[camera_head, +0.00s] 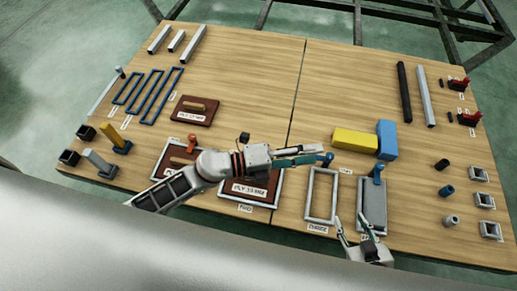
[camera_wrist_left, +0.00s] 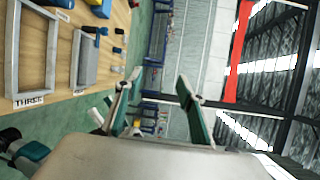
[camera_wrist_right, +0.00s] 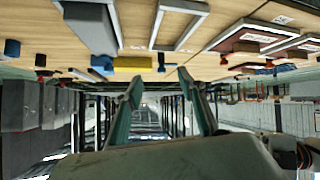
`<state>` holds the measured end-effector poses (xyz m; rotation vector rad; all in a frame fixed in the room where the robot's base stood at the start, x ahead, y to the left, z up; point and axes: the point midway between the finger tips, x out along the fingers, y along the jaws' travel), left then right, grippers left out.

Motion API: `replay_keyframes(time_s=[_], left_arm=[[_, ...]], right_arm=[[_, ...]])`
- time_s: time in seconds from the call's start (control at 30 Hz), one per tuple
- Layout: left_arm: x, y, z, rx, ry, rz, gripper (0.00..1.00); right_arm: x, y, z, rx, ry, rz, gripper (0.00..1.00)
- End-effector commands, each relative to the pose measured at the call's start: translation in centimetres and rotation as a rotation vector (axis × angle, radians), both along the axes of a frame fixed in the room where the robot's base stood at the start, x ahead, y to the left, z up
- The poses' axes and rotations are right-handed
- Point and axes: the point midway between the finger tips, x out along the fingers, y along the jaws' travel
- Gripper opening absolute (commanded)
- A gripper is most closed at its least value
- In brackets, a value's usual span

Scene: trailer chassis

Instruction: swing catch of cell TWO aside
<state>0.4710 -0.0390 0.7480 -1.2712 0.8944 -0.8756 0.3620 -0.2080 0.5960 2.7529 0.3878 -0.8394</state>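Cell TWO (camera_head: 278,188) is a grey frame around a dark brown panel with a white label, partly hidden under my left arm. A small black block (camera_head: 244,138) stands at its far edge, behind my arm; it appears to be the catch, but its position is hard to tell. My left gripper (camera_head: 324,152) is open and empty, reaching right above the far side of cell THREE. Its fingertips overlap a blue catch (camera_head: 327,160) in the head view; contact is unclear. My right gripper (camera_head: 353,217) is open and empty above the near end of the grey-panel cell.
Cell THREE (camera_head: 309,195) is an empty grey frame. A grey panel (camera_head: 372,206) fills the cell beside it, with another blue catch (camera_head: 378,171). A red-orange catch (camera_head: 192,140) stands left. Yellow (camera_head: 354,140) and blue (camera_head: 387,140) blocks lie behind. The middle back is clear.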

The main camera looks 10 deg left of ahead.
Motion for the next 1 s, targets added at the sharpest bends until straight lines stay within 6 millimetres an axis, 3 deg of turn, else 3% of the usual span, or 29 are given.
replay_keyframes(time_s=[0.07,0.17,0.27,0.4,0.6,0.7,0.87,1.0], left_arm=[[-0.3,-0.7,-2.8,0.166,-0.118,-0.130,0.39],[-0.1,0.1,-6.9,0.393,-0.247,-0.280,0.39],[1.2,2.7,-11.3,0.640,-0.354,-0.409,0.39],[4.8,8.6,-16.0,0.976,-0.453,-0.533,0.39],[9.6,16.1,-18.3,1.308,-0.511,-0.602,0.39],[10.9,18.0,-18.5,1.387,-0.520,-0.611,0.39],[11.6,18.4,-19.7,1.417,-0.521,-0.614,0.39],[12.0,17.7,-21.9,1.412,-0.517,-0.616,0.39]], right_arm=[[0.1,-0.2,-0.6,-0.006,0.000,-0.001,0.40],[0.0,-0.5,-1.1,-0.013,0.003,-0.002,0.40],[-0.4,-0.6,-1.9,-0.021,0.014,0.002,0.40],[-0.7,-0.7,-2.5,-0.029,0.021,0.006,0.40],[-0.9,-0.8,-3.0,-0.035,0.027,0.008,0.40],[-0.9,-0.8,-3.0,-0.035,0.025,0.009,0.40],[-0.8,-0.7,-3.2,-0.033,0.023,0.010,0.40],[-0.7,-0.5,-3.6,-0.029,0.024,0.011,0.40]])
